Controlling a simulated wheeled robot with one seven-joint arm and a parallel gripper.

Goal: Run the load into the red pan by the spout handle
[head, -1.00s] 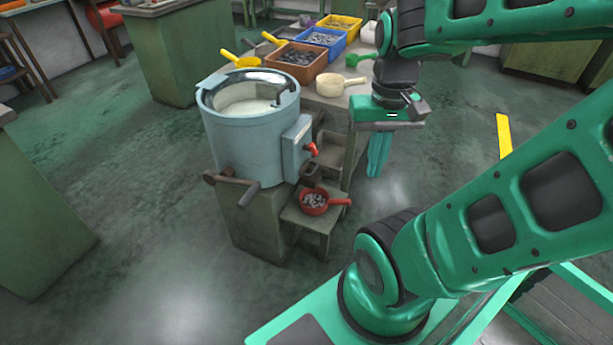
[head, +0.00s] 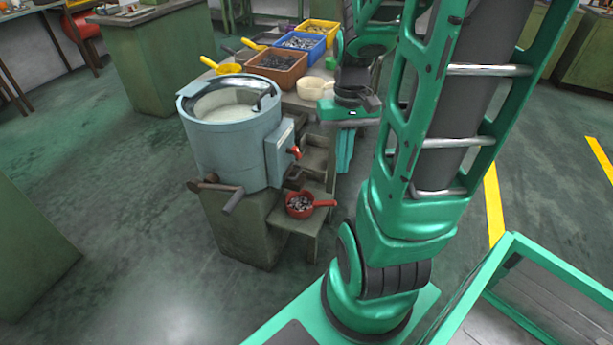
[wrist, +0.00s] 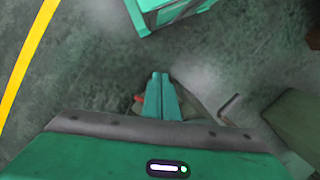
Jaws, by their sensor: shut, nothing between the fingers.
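The red pan (head: 300,207) sits on a low green stand beside the blue-grey drum machine (head: 228,150). Small grey pieces lie in it, and its handle points right. A red-tipped lever (head: 293,152) sticks out from the box on the drum's right side, above the pan. A dark bar with a bent handle (head: 232,200) is at the drum's lower front left. I cannot tell which of these is the spout handle. My gripper (head: 344,170) points down to the right of the drum, shut and empty, touching neither. Its closed fingers (wrist: 160,75) show in the wrist view.
Behind the drum, a bench holds a brown bin (head: 277,69), a blue bin (head: 304,46), a yellow bin (head: 321,27), a cream pan (head: 312,88) and a yellow scoop (head: 228,69). Open floor lies left of the machine.

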